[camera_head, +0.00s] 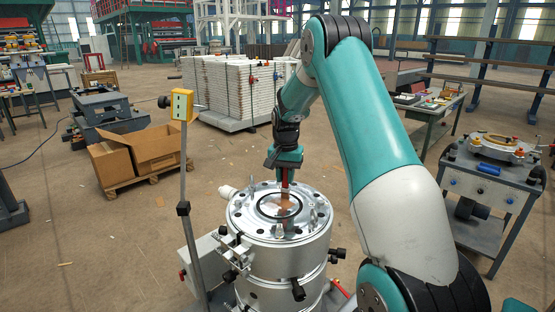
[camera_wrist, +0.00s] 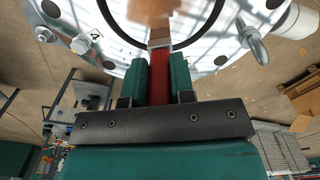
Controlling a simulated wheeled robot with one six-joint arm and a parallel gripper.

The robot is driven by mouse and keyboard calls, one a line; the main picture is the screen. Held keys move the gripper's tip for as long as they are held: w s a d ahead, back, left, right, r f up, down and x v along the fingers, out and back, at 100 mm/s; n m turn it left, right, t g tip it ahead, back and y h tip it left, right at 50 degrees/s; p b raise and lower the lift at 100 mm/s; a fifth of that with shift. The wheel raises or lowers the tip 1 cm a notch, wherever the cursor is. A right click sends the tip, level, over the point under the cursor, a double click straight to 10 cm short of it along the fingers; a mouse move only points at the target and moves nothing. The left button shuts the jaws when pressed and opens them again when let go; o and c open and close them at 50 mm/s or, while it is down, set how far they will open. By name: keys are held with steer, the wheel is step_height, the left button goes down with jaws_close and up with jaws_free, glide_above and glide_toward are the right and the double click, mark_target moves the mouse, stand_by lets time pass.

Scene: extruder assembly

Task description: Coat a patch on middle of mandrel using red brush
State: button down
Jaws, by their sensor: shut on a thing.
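The mandrel (camera_head: 270,209) is the round metal centre inside the dark ring on top of the silver extruder head (camera_head: 283,254). My gripper (camera_head: 285,163) hangs above it, pointing down. In the wrist view its green fingers are shut on the red handle of the brush (camera_wrist: 160,82). The brush (camera_head: 285,186) points down, and its tan bristle end is low over the mandrel. I cannot tell if the bristles touch the surface. Part of the mandrel is hidden by the brush, and no separate coated patch can be made out.
Bolts and an eyebolt (camera_wrist: 252,40) stand up around the flange. A grey post with a yellow box (camera_head: 182,105) rises at the left. Cardboard boxes (camera_head: 140,152) lie behind it, and a cart (camera_head: 487,185) stands at the right.

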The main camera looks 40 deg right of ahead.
steer(key=shift+r+p, duration=2.65)
steer(key=shift+r, duration=1.4)
